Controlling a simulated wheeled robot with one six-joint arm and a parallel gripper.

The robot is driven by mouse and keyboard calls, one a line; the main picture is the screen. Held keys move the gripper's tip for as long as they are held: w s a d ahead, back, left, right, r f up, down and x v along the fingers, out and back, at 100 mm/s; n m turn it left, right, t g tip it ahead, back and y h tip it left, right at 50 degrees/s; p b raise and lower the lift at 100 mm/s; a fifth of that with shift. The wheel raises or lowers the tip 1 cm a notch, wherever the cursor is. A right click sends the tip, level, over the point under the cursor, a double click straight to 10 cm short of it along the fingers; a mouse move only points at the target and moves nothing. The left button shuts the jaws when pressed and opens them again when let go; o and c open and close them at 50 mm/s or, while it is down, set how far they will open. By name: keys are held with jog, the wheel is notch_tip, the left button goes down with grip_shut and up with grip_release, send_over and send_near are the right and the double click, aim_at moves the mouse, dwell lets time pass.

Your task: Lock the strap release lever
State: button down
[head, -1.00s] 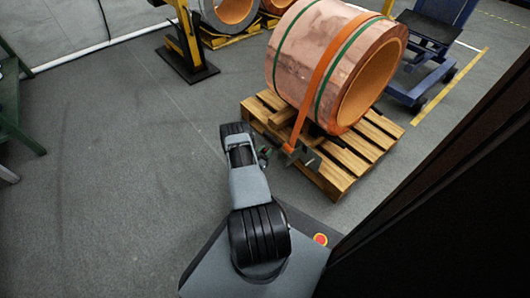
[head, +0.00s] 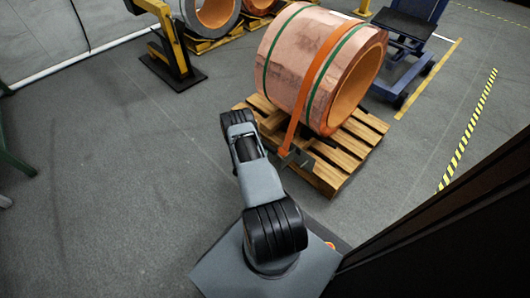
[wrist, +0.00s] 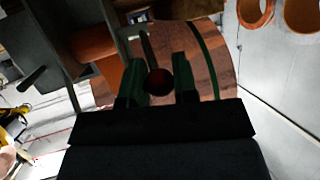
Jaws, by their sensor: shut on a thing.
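The orange strap (head: 318,75) runs over the copper coil (head: 300,45) down to a dark metal ratchet (head: 296,157) at the near pallet edge. In the wrist view the strap (wrist: 93,42) meets the grey ratchet frame (wrist: 88,75). The release lever shows as a thin bar ending in a dark red round knob (wrist: 158,82). My gripper (wrist: 158,86) has its two green fingers on either side of this knob and is shut on it. In the head view my arm hides the gripper and the knob. The lever's exact angle is hard to tell.
The coil lies on a wooden pallet (head: 345,165). A yellow stand (head: 174,45) is at back left, and a blue wheeled stand (head: 408,45) at back right. A dark panel fills the lower right. The grey floor (head: 100,170) at left is clear.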

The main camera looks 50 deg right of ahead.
jog(key=shift+w, duration=0.15)
jog(key=c, duration=1.1)
grip_release()
jog(key=shift+o, duration=1)
jog(key=shift+s, duration=0.2)
